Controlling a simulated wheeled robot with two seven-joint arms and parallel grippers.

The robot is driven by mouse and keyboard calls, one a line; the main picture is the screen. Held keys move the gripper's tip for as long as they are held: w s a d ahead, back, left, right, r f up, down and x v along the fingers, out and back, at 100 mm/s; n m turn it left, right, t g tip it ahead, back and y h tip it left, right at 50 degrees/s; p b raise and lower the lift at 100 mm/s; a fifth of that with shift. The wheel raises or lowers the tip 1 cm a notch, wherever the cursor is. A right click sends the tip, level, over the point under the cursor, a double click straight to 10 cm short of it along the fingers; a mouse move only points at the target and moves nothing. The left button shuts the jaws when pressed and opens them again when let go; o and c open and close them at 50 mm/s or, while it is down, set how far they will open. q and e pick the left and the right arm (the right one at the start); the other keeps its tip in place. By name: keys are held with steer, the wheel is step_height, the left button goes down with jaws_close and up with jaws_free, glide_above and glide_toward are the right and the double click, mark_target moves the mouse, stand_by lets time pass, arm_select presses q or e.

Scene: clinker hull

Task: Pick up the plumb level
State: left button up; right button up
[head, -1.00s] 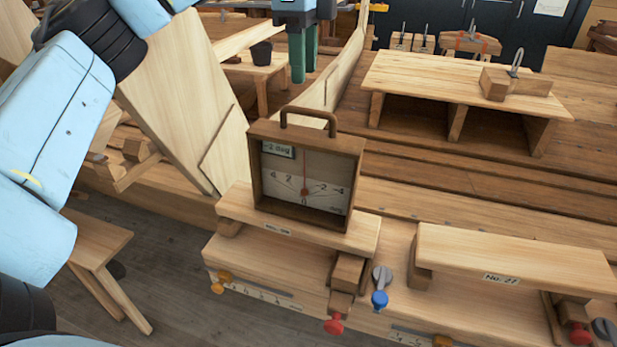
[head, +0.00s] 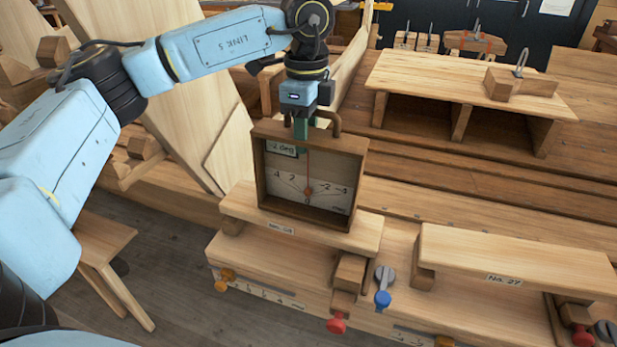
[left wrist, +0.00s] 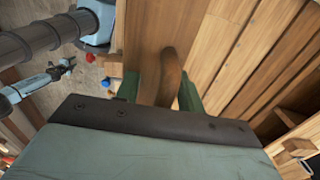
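The plumb level (head: 310,178) is an upright wooden box with a dial, a small "-2 deg" display and a curved brown handle on top. It stands on a wooden block on the bench. My left gripper (head: 301,126) is at the handle, pointing down. In the left wrist view the handle (left wrist: 170,78) lies between the two green fingers, which are spread to either side. The level still sits on its support. A small pale blue arm at the left of that view seems to be my right one; its gripper is too small to read.
A second wooden block (head: 515,262) stands to the right, with a gap between it and the level's support. Coloured knobs, such as the red one (head: 337,323), stick out from the bench front. A low open shelf (head: 470,82) stands behind. Planks lean behind my left arm.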

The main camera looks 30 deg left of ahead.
arm_select(q)
steer(key=shift+f, duration=0.1)
steer(key=shift+c, duration=0.5)
jaws_close()
stand_by(0.8)
